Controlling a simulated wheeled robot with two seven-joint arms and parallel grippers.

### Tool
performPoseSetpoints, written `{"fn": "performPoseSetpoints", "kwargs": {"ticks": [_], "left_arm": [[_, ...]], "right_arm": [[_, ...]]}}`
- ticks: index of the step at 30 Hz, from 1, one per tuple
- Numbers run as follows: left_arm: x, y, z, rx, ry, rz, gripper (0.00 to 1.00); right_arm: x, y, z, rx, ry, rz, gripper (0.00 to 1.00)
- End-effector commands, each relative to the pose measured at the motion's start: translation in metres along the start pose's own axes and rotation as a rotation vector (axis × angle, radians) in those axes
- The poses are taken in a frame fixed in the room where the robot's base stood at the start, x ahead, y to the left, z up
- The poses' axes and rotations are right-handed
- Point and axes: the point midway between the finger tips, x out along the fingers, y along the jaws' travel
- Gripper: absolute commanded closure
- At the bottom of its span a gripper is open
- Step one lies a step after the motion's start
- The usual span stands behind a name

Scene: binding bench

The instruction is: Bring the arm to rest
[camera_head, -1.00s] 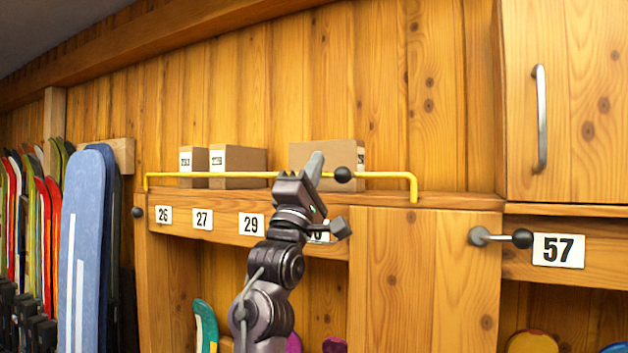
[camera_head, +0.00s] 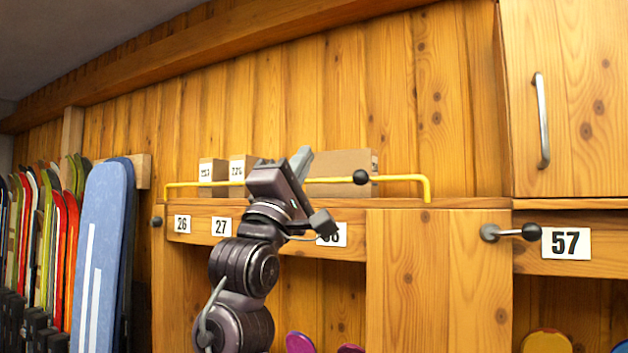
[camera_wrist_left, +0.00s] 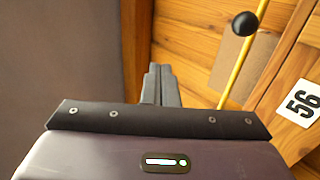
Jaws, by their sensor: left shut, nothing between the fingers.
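My left gripper (camera_head: 302,160) is raised in front of the yellow rail and the shelf, pointing up. Its fingers are shut with nothing between them. In the left wrist view the closed fingers (camera_wrist_left: 160,85) stand together in front of wooden planks and a grey surface. My left arm comes up from the bottom, in front of the numbered cubbies. The right gripper is in neither view.
A yellow rail (camera_head: 405,179) with a black knob (camera_head: 360,177) runs along the shelf. Cardboard boxes (camera_head: 345,164) stand behind it. A cabinet handle (camera_head: 542,120) and a knobbed lever (camera_head: 510,233) are at right. Skis and a blue board (camera_head: 101,250) stand at left.

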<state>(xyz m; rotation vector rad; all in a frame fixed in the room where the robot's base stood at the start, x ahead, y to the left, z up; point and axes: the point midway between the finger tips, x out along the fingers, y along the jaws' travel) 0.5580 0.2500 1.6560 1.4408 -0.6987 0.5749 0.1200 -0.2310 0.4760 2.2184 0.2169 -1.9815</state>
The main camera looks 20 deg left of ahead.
Motion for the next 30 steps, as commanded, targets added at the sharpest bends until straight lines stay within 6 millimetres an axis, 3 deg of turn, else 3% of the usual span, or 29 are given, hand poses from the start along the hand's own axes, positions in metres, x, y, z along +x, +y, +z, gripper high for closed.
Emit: {"fn": "performPoseSetpoints", "kwargs": {"ticks": [7, 17, 20, 23, 26, 30], "left_arm": [[-0.002, 0.003, 0.0, -0.001, 0.0, -0.003, 1.0], [-0.002, 0.003, 0.0, -0.001, 0.0, -0.002, 1.0], [-0.005, -0.005, 0.0, 0.014, 0.001, -0.022, 1.0], [-0.017, -0.037, 0.0, 0.078, 0.003, -0.099, 1.0], [-0.044, -0.094, 0.0, 0.197, -0.004, -0.243, 1.0], [-0.105, -0.182, 0.004, 0.408, -0.065, -0.496, 1.0]], "right_arm": [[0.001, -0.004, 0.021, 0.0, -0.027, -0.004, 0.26], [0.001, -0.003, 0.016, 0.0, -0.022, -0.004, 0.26], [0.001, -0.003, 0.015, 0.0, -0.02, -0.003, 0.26], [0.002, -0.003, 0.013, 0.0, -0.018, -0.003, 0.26], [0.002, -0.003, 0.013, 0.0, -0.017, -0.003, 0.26], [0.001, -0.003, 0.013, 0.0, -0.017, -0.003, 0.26]]}}
